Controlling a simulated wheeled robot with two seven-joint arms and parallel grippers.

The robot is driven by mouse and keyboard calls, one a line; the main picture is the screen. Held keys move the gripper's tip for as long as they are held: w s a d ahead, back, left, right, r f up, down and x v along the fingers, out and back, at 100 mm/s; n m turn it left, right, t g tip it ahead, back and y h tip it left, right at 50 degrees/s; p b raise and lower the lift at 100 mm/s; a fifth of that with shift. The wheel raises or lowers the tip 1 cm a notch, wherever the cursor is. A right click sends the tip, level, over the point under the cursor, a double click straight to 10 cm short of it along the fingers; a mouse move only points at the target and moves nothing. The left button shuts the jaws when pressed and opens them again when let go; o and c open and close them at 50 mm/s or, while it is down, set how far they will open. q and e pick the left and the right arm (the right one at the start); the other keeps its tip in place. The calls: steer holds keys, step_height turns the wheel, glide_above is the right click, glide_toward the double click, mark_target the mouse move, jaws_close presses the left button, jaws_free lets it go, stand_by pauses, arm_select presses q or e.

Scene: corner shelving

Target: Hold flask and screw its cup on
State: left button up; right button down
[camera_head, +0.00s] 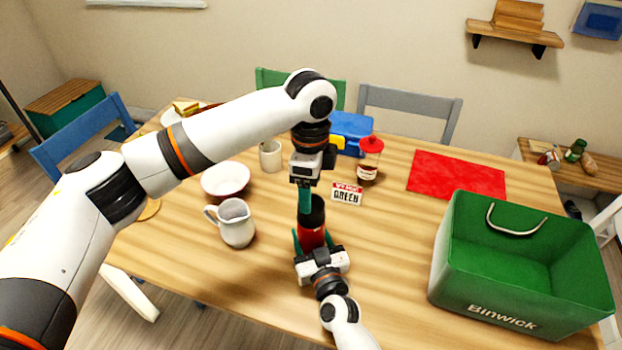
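A red flask (312,236) stands upright at the middle of the table, with its black cup (316,208) at the top. Whether the cup is seated on the thread cannot be seen. My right gripper (313,243) comes from the front, with teal fingers on both sides of the flask's red body, seemingly closed on it. My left gripper (305,203) points down from above. Its teal finger overlaps the left side of the black cup in view; the other finger is not clearly visible, so its grip cannot be told.
A white jug (236,223) and bowl (226,180) stand left of the flask. A cream mug (270,156), red-lidded jar (370,160), GREEN sign (347,194) and blue box (352,128) are behind. A green Binwick bin (470,285) and red mat (457,175) lie right.

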arm_select(q)
steer(key=n, duration=0.7)
steer(key=shift+r, duration=0.1)
steer(key=n, duration=0.4)
steer(key=shift+r, duration=0.1)
steer(key=n, duration=0.5)
steer(key=shift+r, duration=0.1)
steer(key=n, duration=0.6)
steer(key=shift+r+n, duration=0.15)
steer(key=shift+n, duration=0.25)
steer(key=n, duration=0.7)
steer(key=shift+r+n, duration=0.1)
steer(key=shift+n, duration=0.3)
